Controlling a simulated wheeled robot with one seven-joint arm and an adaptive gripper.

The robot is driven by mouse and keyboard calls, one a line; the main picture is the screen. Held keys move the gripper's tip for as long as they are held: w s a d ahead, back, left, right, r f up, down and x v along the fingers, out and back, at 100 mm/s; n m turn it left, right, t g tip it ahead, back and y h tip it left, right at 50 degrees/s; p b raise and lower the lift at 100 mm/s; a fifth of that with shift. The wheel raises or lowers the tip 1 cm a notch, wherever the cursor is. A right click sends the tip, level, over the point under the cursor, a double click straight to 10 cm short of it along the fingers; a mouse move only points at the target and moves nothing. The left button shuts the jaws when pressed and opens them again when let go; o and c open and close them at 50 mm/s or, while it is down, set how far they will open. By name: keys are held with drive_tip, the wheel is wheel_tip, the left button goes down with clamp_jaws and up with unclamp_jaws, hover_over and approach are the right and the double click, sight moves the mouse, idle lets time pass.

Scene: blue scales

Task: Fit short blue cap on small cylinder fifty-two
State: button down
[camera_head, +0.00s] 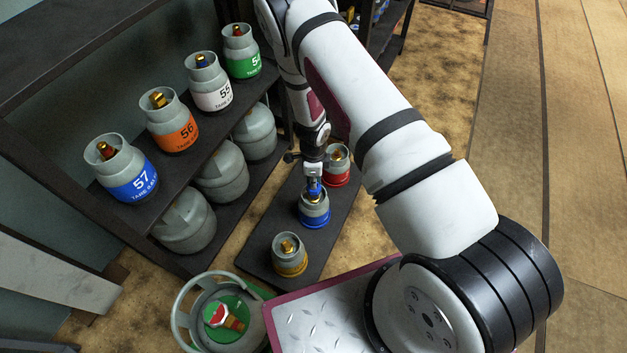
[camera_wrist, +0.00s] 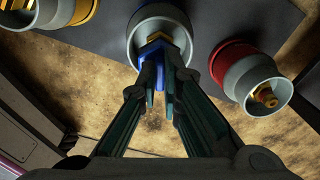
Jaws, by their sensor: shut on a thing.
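My gripper (camera_head: 314,172) is over the middle small cylinder (camera_head: 316,216), a grey one with a blue band. In the wrist view my gripper (camera_wrist: 160,88) is shut on the short blue cap (camera_wrist: 150,50), whose blue also shows between the fingers in the head view (camera_head: 314,187). The cap is at the mouth of the cylinder's collar, by a brass valve (camera_wrist: 182,42). The fingers hide part of the cap, and I cannot tell whether it is seated on the valve. The number on this cylinder is not readable.
A yellow-banded cylinder (camera_head: 290,255) and a red-banded cylinder (camera_head: 337,165) stand on either side on the dark low platform (camera_head: 262,243). A shelf (camera_head: 178,172) with several labelled cylinders is at left. A green-topped cylinder (camera_head: 228,312) stands in front.

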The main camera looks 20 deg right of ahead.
drive_tip(key=shift+f+b, duration=1.3)
drive_tip(key=shift+f, duration=0.45)
drive_tip(key=c, duration=1.7)
unclamp_jaws()
drive_tip(key=shift+r, duration=0.15)
wheel_tip(320, 180, up, 12)
drive_tip(key=shift+f, duration=0.15)
